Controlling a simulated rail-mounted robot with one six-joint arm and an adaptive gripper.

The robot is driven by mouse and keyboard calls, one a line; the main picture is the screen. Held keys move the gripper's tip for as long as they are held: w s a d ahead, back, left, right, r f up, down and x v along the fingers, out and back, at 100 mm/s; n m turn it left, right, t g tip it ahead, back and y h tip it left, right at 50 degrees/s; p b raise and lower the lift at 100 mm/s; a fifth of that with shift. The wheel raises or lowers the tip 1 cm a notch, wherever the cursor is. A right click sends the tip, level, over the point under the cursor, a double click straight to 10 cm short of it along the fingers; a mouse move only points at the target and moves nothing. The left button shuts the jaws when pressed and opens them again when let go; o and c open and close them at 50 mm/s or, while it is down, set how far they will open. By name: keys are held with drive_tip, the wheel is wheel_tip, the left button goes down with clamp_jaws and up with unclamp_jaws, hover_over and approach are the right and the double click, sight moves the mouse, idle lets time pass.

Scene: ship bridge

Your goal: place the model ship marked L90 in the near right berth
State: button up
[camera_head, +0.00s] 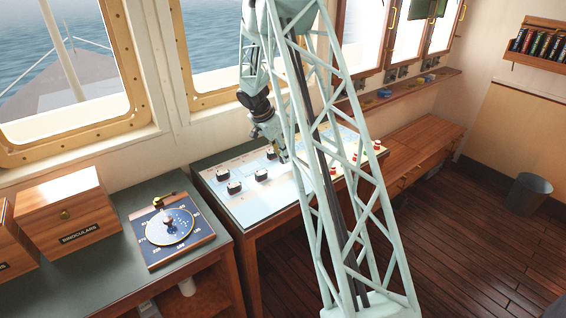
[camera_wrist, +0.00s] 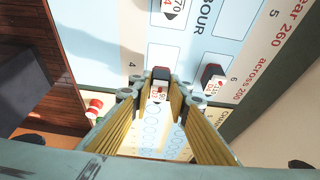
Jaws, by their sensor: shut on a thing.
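My gripper (camera_head: 283,154) is low over the harbour chart (camera_head: 225,206), partly behind a pale lattice column in the head view. In the wrist view my gripper (camera_wrist: 160,92) is closed on a small model ship (camera_wrist: 159,93) with a dark end and a white top. Its label is too small to read fully, so I cannot confirm L90. The printed chart (camera_wrist: 130,72) lies below it; whether the ship touches it is unclear. Another ship (camera_wrist: 213,77) sits right of the fingers, and one marked 70 (camera_wrist: 173,12) sits ahead. The berth names are not readable.
A red-and-white marker (camera_wrist: 95,108) stands left of my fingers. In the head view several dark model ships, one here (camera_head: 234,187), sit on the chart's left part. A compass-like dial board (camera_head: 172,229) and a binoculars box (camera_head: 68,212) stand on the left counter.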

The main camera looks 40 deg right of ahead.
drive_tip(key=shift+f, duration=1.6)
drive_tip(key=shift+f, duration=0.2)
drive_tip(key=o, duration=0.8)
drive_tip(key=shift+r, duration=0.2)
drive_tip(key=shift+r, duration=0.15)
drive_tip(key=shift+v, duration=5.85)
